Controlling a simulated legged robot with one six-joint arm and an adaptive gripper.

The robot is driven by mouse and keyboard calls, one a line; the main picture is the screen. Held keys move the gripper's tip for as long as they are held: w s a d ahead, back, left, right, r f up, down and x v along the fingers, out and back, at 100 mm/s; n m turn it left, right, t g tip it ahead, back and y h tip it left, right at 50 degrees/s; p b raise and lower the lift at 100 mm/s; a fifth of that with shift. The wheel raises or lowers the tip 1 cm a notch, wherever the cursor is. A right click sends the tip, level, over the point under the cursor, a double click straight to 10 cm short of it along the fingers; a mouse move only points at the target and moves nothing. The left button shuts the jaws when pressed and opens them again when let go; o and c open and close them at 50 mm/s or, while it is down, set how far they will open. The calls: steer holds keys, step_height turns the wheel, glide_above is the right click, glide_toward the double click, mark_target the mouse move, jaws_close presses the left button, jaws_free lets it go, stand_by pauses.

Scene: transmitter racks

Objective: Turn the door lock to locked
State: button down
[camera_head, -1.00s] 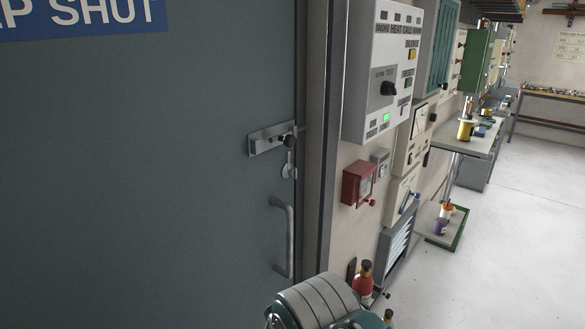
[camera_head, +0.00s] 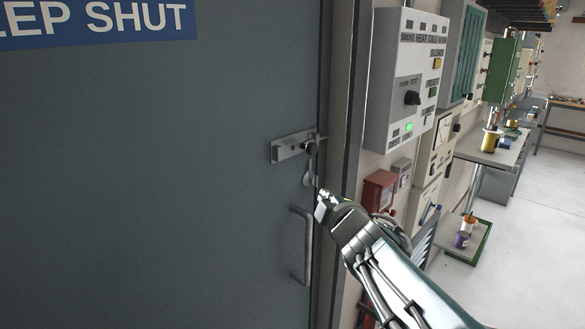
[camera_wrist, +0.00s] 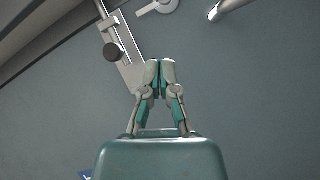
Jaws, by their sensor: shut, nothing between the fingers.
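A grey door (camera_head: 150,170) carries a metal bolt plate (camera_head: 282,153) with a dark round knob (camera_head: 311,147). Just below it is a small silver piece with a rounded end (camera_head: 309,179). The bolt plate also shows in the wrist view (camera_wrist: 132,73), with its dark knob (camera_wrist: 112,51) left of the fingers and the small silver lever-like piece (camera_wrist: 157,7) at the top edge. My gripper (camera_head: 322,200) is in front of the door's right edge, below the bolt. In the wrist view its fingertips (camera_wrist: 160,66) are together and empty. I cannot tell whether they touch the door.
A vertical pull handle (camera_head: 302,245) is below the lock; its end shows in the wrist view (camera_wrist: 232,8). The door frame (camera_head: 347,110) stands close on the right. Beyond it are a grey control panel (camera_head: 408,75) and a red box (camera_head: 379,190). Open floor lies farther right.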

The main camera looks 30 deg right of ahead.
steer(key=n+y, duration=0.1)
steer(key=n, duration=0.2)
steer(key=n+t+y, duration=0.2)
steer(key=n+y, duration=0.2)
steer(key=n, duration=0.1)
glide_toward(303, 164)
steer(key=w+a, duration=0.4)
steer(key=w, duration=0.1)
steer(key=shift+w+a, duration=0.2)
steer(key=w+d, duration=0.2)
steer(key=shift+d, duration=0.35)
steer(key=shift+w+d+r, duration=0.1)
steer(key=shift+d, duration=0.5)
